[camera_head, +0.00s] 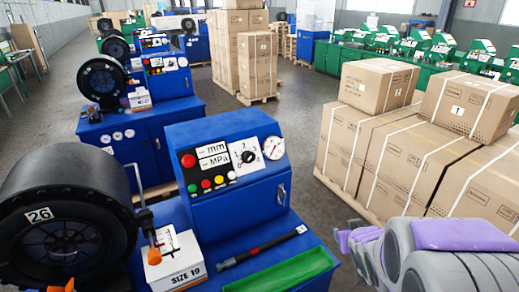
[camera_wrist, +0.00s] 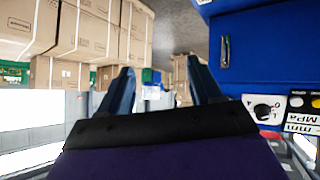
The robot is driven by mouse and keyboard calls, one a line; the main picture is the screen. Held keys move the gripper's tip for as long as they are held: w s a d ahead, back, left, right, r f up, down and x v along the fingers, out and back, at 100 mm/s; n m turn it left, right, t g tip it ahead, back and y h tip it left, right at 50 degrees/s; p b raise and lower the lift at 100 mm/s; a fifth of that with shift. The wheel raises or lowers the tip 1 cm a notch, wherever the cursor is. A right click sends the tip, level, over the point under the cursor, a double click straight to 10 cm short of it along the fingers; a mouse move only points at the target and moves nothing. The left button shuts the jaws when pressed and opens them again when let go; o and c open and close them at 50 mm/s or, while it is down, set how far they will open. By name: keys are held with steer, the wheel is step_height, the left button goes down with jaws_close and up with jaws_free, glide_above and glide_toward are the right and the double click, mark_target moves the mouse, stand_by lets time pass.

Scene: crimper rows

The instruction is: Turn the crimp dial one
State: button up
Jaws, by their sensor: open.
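The crimp dial (camera_head: 247,155) is a black knob on a white numbered plate, on the sloped panel of the nearest blue crimper (camera_head: 240,212). It lies between the mm/MPa displays and a round gauge (camera_head: 273,147). Its pointer is too small to read surely. In the wrist view the dial (camera_wrist: 264,112) shows upside down at the right, beside the displays. My gripper (camera_wrist: 160,78) is open and empty, its two fingers apart and pointing at the boxes and aisle, left of the dial and not touching it. In the head view my arm is at the lower right.
Stacked cartons (camera_head: 385,140) stand on a pallet right of the crimper. A black crimp head marked 26 (camera_head: 60,225), a SIZE 19 box (camera_head: 175,262), a black-handled tool (camera_head: 262,246) and a green tray (camera_head: 285,272) surround the panel. Floor shows between crimper and cartons.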

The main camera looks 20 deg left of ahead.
steer(key=w+a+r+n+t+y+p, duration=0.1)
steer(key=w+a+r+y+p, duration=0.15)
steer(key=a, duration=0.45)
steer(key=w+a+r+n+t+y+p, duration=0.1)
steer(key=w+a+n+y, duration=0.15)
steer(key=a, duration=0.35)
steer(key=n+y+p, duration=0.1)
steer(key=y+p, duration=0.2)
steer(key=y, duration=0.4)
glide_toward(252, 159)
steer(key=x, duration=0.9)
steer(key=shift+s+a+f, duration=0.1)
steer(key=shift+s+a, duration=0.05)
steer(key=shift+a, duration=0.4)
steer(key=shift+w+d, duration=0.2)
steer(key=shift+d, duration=0.25)
steer(key=shift+d+r, duration=0.25)
steer(key=shift+d, duration=0.3)
steer(key=shift+a+f, duration=0.25)
steer(key=shift+a, duration=0.65)
steer(key=c, duration=0.6)
steer(key=shift+d+r, duration=0.1)
steer(key=shift+d, duration=0.15)
steer(key=c, duration=0.4)
